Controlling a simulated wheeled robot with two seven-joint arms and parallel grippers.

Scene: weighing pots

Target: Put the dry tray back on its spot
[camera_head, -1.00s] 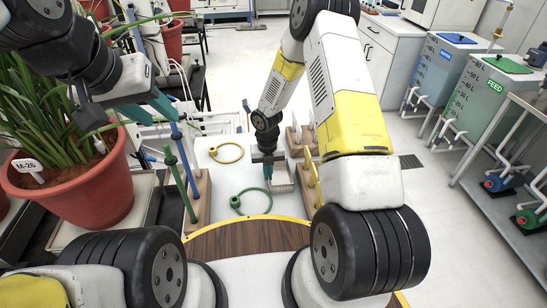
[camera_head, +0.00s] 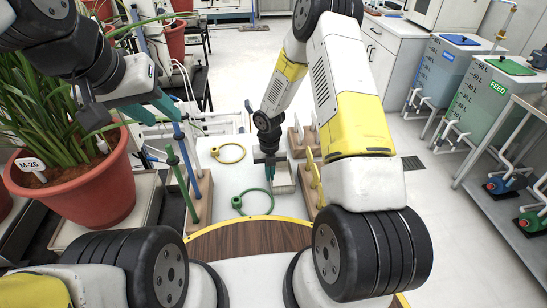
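A small pale grey tray (camera_head: 284,181) is at the right part of the white work surface (camera_head: 226,180), beside the right wooden rack. My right gripper (camera_head: 269,171) reaches down at the tray's left edge and appears shut on it. The gripper hides part of that edge, and I cannot tell whether the tray touches the surface. My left gripper (camera_head: 158,112) is up at the left with its teal fingers apart. It is empty, near the blue and green posts and the plant.
A yellow ring (camera_head: 228,153) and a green ring (camera_head: 254,203) lie on the surface. A wooden rack with posts (camera_head: 201,197) borders it at left, another rack (camera_head: 308,181) at right. A potted plant (camera_head: 87,188) stands far left. A brown, yellow-edged board (camera_head: 245,238) is in front.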

